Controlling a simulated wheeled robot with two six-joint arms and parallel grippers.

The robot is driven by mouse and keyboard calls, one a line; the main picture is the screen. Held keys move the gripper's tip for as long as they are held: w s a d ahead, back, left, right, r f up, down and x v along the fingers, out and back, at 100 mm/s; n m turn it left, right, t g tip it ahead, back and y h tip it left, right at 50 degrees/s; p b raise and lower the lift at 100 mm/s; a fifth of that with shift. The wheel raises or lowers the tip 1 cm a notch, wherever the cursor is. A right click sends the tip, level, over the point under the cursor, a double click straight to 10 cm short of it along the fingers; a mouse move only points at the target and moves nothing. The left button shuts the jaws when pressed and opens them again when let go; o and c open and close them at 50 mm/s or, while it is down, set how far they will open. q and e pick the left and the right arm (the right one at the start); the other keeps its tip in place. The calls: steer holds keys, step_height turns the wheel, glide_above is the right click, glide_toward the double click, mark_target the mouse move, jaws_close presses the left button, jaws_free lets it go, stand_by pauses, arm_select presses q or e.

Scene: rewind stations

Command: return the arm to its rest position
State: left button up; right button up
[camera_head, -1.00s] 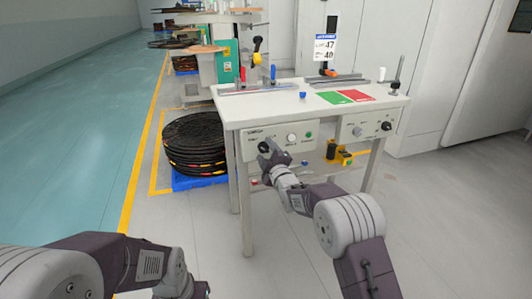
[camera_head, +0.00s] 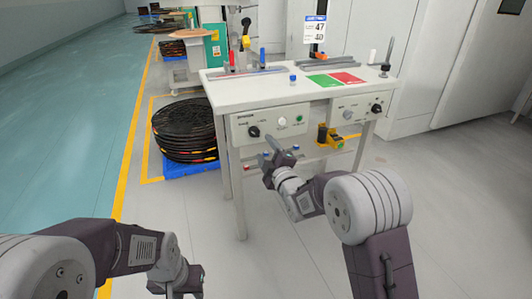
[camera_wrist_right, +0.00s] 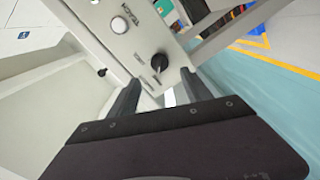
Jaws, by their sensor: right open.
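My right gripper (camera_head: 281,154) is in front of the white workbench (camera_head: 240,95), just below its left control panel (camera_head: 270,124). In the right wrist view its two fingers (camera_wrist_right: 160,92) stand apart with nothing held between them. A black knob (camera_wrist_right: 159,62) on the panel shows beyond the fingers, apart from them; it also shows in the head view (camera_head: 254,132). My left gripper (camera_head: 186,282) is low at the lower left of the head view, over the floor. Its fingers are too unclear to tell open from shut.
The bench carries a green mat (camera_head: 324,81), a red mat (camera_head: 347,77) and a small blue item (camera_head: 293,79). A yellow-and-black device (camera_head: 328,136) is under the right panel. Black reels (camera_head: 184,130) are stacked on a blue pallet (camera_head: 190,169) at the left. The floor in front is free.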

steer(key=s+d+r+m+h+p, duration=0.3)
steer(key=d+r+p, duration=0.1)
steer(key=d+r, duration=0.45)
steer(key=s+d+f+m+g+h+p, duration=0.1)
steer(key=s+d+f+m+g, duration=0.2)
steer(key=s+f+m+g, duration=0.7)
steer(key=s+d+f+m+g+h, duration=0.1)
steer(key=s+d+f+m+g, duration=0.3)
steer(key=s+f, duration=1.2)
steer(key=s+r+g+p, duration=0.1)
steer(key=s+r+p, duration=0.1)
steer(key=r+p, duration=1.7)
steer(key=s+r+g+p, duration=0.1)
steer(key=s+r+p, duration=0.2)
steer(key=r+p, duration=1.6)
step_height(320, 180, up, 4)
steer(key=shift+s+a+f, duration=0.1)
steer(key=shift+s+a, duration=0.1)
steer(key=shift+a, duration=0.15)
